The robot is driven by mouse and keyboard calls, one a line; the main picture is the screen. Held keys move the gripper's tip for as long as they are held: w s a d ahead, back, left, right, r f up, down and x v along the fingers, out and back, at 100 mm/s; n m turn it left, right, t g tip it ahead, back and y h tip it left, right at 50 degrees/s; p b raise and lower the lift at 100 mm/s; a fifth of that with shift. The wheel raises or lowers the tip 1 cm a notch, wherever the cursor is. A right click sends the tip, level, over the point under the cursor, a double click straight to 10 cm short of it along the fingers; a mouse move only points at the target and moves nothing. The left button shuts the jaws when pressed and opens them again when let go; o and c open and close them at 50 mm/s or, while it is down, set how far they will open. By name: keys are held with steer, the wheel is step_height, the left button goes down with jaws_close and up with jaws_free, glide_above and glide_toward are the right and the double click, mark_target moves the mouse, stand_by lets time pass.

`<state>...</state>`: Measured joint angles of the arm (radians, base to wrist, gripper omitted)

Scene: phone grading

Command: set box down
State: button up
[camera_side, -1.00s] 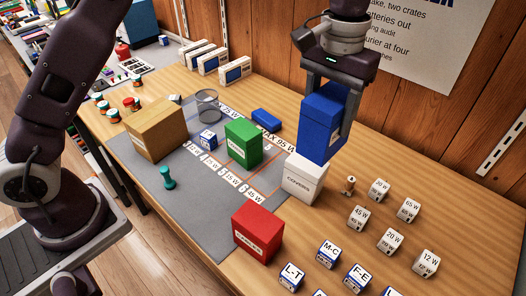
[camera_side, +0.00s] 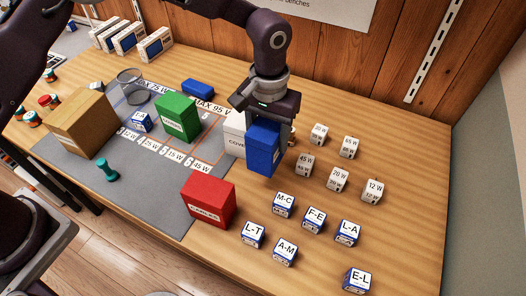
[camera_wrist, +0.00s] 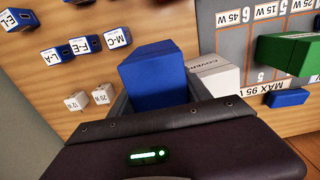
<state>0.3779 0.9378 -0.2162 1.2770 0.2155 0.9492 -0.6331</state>
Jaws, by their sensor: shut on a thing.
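My gripper (camera_side: 268,128) is shut on a tall blue box (camera_side: 263,150) and points down. The box is upright, to the right of the white COVERS box (camera_side: 234,137) and partly in front of it. I cannot tell whether the blue box's bottom touches the wooden table (camera_side: 370,235). In the wrist view the blue box (camera_wrist: 155,72) sits between the fingers, with the white box (camera_wrist: 212,75) close beside it.
The red CABLES box (camera_side: 208,203), green box (camera_side: 177,118) and brown box (camera_side: 72,122) stand on or by the grey mat (camera_side: 140,205). Small wattage cubes (camera_side: 337,179) stand to the right of the blue box. Lettered cubes (camera_side: 283,205) stand in front of it.

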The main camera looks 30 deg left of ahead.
mark_target(268, 124)
step_height(268, 124, down, 7)
steer(key=shift+f, duration=0.2)
steer(key=shift+f, duration=0.1)
steer(key=o, duration=1.6)
step_height(268, 124, up, 12)
steer(key=shift+r, duration=0.15)
